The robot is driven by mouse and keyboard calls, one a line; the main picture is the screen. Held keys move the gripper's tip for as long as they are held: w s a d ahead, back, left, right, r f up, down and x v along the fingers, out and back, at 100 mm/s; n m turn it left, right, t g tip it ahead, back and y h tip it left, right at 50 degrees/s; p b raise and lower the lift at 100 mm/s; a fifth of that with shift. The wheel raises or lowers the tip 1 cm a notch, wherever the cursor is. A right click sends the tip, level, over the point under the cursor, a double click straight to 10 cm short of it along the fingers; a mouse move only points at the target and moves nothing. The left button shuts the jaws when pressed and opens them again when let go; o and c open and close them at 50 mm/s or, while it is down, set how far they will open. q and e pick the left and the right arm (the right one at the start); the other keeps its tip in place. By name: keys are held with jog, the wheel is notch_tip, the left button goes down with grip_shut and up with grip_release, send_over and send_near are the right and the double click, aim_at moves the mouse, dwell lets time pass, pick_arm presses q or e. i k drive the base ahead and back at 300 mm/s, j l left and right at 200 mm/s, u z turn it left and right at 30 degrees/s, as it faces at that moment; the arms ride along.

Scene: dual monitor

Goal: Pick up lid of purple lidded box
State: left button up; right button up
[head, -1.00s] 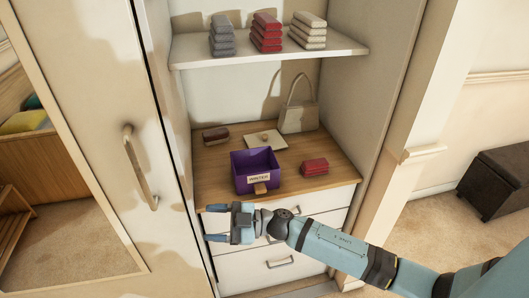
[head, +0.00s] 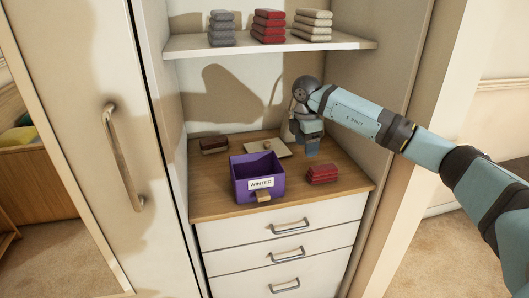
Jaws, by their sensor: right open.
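The purple box (head: 243,186) with a "WINTER" label stands open on the wooden surface, with no lid on it. A flat cream square with a small knob, which looks like the lid (head: 284,150), lies behind the box. My right gripper (head: 312,151) is open and points down, just right of the lid. I cannot tell whether it touches the surface. My left gripper is not in view.
A folded red cloth (head: 322,174) lies right of the box and a dark brown item (head: 214,145) lies back left. A shelf (head: 190,42) with folded stacks is above. Drawers (head: 290,228) are below.

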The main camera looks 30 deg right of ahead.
aim_at(280, 150)
jog(key=i, duration=0.9)
